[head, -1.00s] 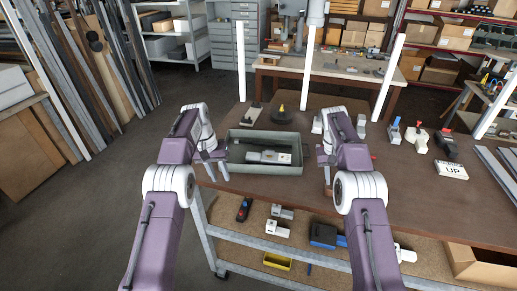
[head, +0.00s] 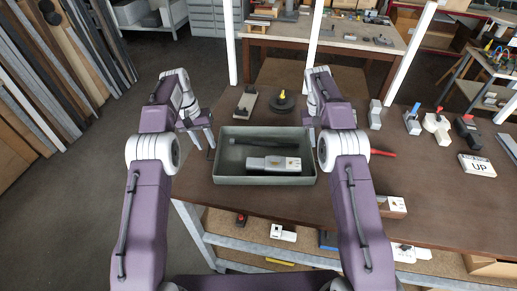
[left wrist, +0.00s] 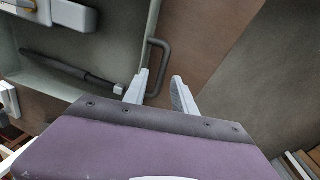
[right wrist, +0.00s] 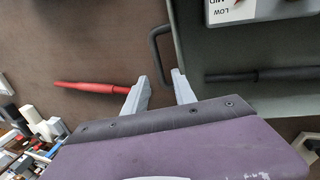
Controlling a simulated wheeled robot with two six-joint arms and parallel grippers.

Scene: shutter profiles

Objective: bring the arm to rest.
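A grey-green tray (head: 225,170) stands on the brown table, with a handle at each end. In it lie a pale device (head: 273,164) and a dark rod-like tool (head: 245,142). My left gripper (head: 203,138) is open by the tray's left end. In the left wrist view its fingers (left wrist: 160,80) are apart and empty, close to the tray's handle (left wrist: 166,62). My right gripper (right wrist: 160,78) is open and empty near the other handle (right wrist: 154,45); in the head view my right arm largely hides it. I cannot tell how high either gripper is above its handle.
A red-handled tool (right wrist: 90,87) lies beside the right gripper. A black round base with a yellow top (head: 282,101) and a grey block (head: 245,101) stand behind the tray. An "UP" block (head: 477,165) and several clamp-like items are at right. White posts rise behind the table.

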